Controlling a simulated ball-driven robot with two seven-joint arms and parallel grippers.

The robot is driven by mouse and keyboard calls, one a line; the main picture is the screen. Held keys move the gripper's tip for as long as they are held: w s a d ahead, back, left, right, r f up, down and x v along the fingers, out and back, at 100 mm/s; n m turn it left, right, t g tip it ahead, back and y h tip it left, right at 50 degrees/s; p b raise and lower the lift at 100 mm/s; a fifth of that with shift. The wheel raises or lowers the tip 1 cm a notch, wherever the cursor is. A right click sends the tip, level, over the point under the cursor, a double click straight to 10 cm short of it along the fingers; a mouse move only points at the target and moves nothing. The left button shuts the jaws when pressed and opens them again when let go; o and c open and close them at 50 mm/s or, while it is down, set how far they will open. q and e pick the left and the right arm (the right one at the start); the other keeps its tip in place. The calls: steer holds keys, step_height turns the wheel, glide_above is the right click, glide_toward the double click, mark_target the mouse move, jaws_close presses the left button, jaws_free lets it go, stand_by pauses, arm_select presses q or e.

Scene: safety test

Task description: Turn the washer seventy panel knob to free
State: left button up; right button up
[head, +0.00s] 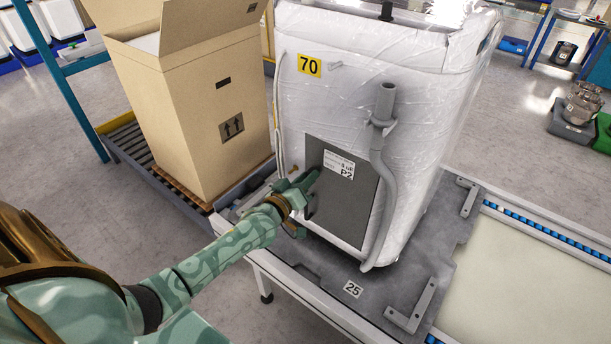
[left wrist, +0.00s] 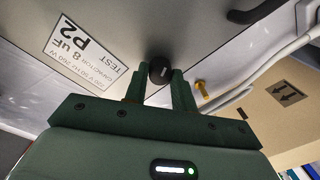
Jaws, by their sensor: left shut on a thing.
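The washer (head: 415,120), wrapped in clear film and marked with a yellow 70 label (head: 309,65), stands on a grey fixture plate. Its dark grey back panel (head: 355,215) carries a white P2 label (head: 339,163), which also shows upside down in the left wrist view (left wrist: 87,52). My left gripper (head: 312,182) reaches the panel's left part. In the left wrist view, a round black panel knob (left wrist: 160,69) with a pale mark sits between the fingertips (left wrist: 160,78), which are shut on it. In the head view the gripper hides the knob. My right gripper is not in view.
A tall open cardboard box (head: 200,110) stands on a roller rack just left of the washer. A grey hose (head: 379,170) hangs down the washer's right part. Metal brackets (head: 411,306) and a plate marked 25 (head: 352,289) lie in front.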

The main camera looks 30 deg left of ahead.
arm_select(q)
steer(key=shift+a+n+h, duration=0.1)
steer(key=shift+n+h, duration=0.3)
steer(key=shift+n, duration=5.5)
steer(key=o, duration=1)
